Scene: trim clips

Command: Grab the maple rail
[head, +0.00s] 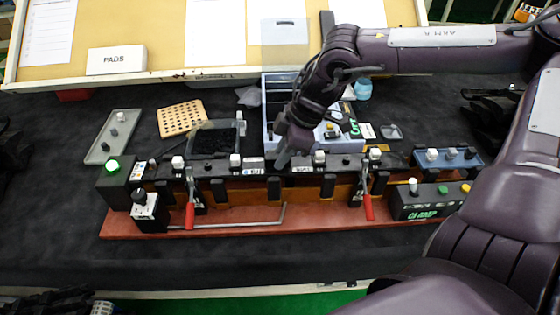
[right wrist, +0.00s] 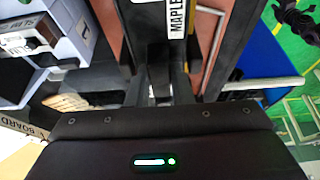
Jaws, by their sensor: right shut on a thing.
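The maple rail (head: 333,166) is a dark bar on the right half of the fixture in the head view. A white label reading MAPLE shows on it in the right wrist view (right wrist: 178,22). My right gripper (head: 283,158) reaches down to the rail's left end, near the middle of the fixture. In the right wrist view its jaws (right wrist: 160,80) are shut on the dark bar, with the grip partly hidden by the gripper's body. The rail still lies along the fixture. My left gripper is not clearly in view.
Two red-handled clamps (head: 190,212) (head: 368,205) stand on the red base (head: 240,224). A grey-blue tray (head: 270,95) is just behind my right gripper. A perforated wooden board (head: 182,117) lies at left. The dark tabletop in front is clear.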

